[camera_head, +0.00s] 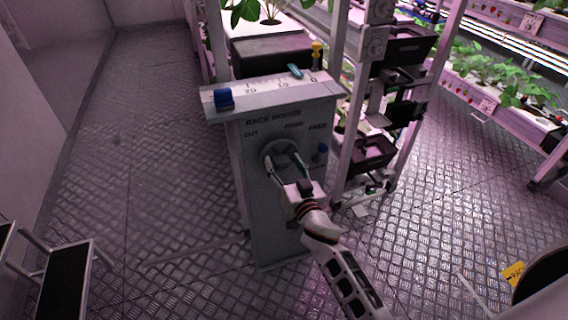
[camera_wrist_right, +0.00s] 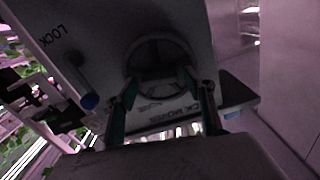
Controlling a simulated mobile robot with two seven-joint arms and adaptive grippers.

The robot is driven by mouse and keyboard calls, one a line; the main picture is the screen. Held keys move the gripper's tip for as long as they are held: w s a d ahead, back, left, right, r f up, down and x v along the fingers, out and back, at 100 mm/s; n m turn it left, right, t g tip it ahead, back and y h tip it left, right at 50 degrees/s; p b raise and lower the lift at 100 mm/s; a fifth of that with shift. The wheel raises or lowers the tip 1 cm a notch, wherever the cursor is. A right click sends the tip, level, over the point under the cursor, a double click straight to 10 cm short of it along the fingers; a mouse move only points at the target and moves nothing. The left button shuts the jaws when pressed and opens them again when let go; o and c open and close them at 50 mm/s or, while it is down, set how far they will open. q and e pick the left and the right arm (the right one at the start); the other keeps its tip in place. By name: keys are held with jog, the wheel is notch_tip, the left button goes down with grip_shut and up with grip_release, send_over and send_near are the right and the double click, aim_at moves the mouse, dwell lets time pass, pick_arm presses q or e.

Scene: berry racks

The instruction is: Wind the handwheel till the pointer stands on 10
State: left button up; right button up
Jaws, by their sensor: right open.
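The handwheel (camera_head: 279,153) is a round dark-rimmed wheel on the front of a grey cabinet (camera_head: 262,215); it also shows in the wrist view (camera_wrist_right: 158,52). The scale (camera_head: 268,85) on the cabinet top reads 20, 10, 0 from left to right. A teal pointer (camera_head: 295,71) appears to stand between 10 and 0. My right gripper (camera_head: 283,163) is open, its fingers spread at the wheel; in the wrist view (camera_wrist_right: 163,98) they reach its lower part. Whether they touch it I cannot tell. My left gripper is not in view.
A blue-ended lock lever (camera_head: 323,150) is right of the wheel. Racks with black trays (camera_head: 372,153) stand close on the right.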

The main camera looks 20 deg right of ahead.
jog(key=shift+c, duration=0.4)
jog(key=c, duration=1)
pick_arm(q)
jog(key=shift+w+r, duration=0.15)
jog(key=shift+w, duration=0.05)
pick_arm(e)
jog(key=shift+c, duration=0.2)
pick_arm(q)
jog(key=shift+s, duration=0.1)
